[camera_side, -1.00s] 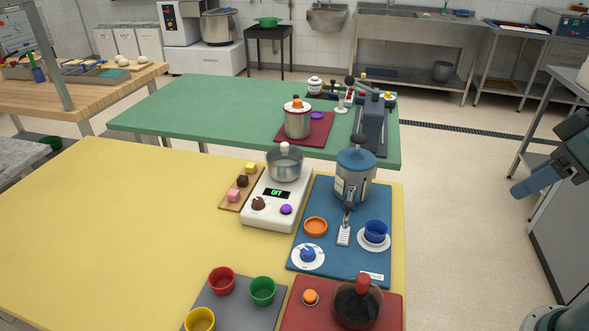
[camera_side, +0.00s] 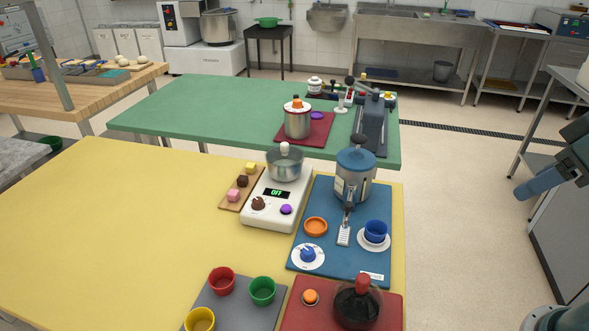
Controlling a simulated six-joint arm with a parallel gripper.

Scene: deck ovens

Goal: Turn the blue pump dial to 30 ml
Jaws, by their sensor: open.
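The blue dial (camera_side: 308,254) sits on a round white plate with small markings too fine to read, at the front left of the blue mat (camera_side: 340,266). The blue and clear pump (camera_side: 355,172) stands upright at the back of the same mat. My gripper is not in view. Only parts of my arm show at the right edge, well away from the dial, with nothing touching it.
A white heating plate (camera_side: 272,213) with a metal pot (camera_side: 285,164) stands left of the mat. A red mat (camera_side: 310,316) with an orange knob and dark pot lies in front. Red, green and yellow cups stand front left. The yellow table's left side is clear.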

